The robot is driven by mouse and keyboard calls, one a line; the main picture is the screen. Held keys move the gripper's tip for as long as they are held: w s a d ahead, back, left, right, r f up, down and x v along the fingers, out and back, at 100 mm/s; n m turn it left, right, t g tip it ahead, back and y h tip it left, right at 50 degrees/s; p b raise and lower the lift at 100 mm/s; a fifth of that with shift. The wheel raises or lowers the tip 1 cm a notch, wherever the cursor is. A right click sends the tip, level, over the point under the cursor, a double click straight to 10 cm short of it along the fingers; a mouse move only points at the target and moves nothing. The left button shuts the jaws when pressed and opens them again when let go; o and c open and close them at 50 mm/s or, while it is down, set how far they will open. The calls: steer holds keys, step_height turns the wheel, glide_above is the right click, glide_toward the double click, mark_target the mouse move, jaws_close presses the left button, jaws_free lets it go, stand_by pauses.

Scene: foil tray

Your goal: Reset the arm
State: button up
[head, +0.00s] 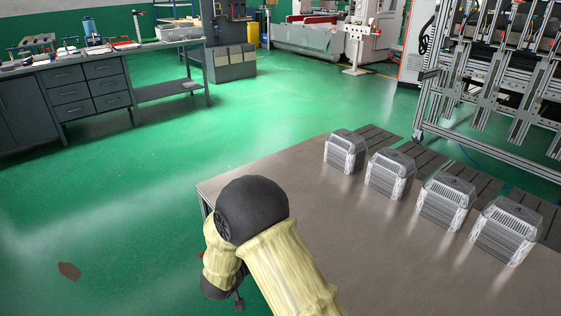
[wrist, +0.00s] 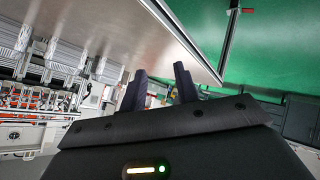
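My gripper (wrist: 160,84) shows in the wrist view with its two dark fingers apart and nothing between them. In the head view my arm, in a beige sleeve with a black joint, is folded at the table's near left corner; the fingers cannot be made out there. Several foil trays with clear lids stand in a row on the table's right side: one at the back (head: 345,152), two in the middle (head: 389,174) (head: 445,201), and one at the front (head: 504,231). My gripper is apart from all of them.
The brown-grey table (head: 350,240) is bare left of the trays. Dark slatted strips (head: 425,160) lie behind them. A metal frame rack (head: 490,90) stands at the right. A workbench (head: 90,85) stands far left, with open green floor (head: 130,200) between.

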steer(key=d+r+m+g+y, duration=0.1)
steer(key=d+r+y, duration=0.2)
steer(key=d+r, duration=0.35)
steer(key=s+d+r+m+g, duration=0.1)
steer(key=s+d+r+g, duration=0.2)
steer(key=s+d, duration=0.65)
steer(key=s+d+r+m+g, duration=0.2)
steer(key=s+d+r+g, duration=0.1)
steer(key=s+d, duration=0.65)
step_height(320, 180, up, 27)
steer(key=p, duration=2.6)
steer(key=shift+a, duration=0.3)
steer(key=shift+s+f, duration=0.1)
steer(key=shift+f, duration=0.05)
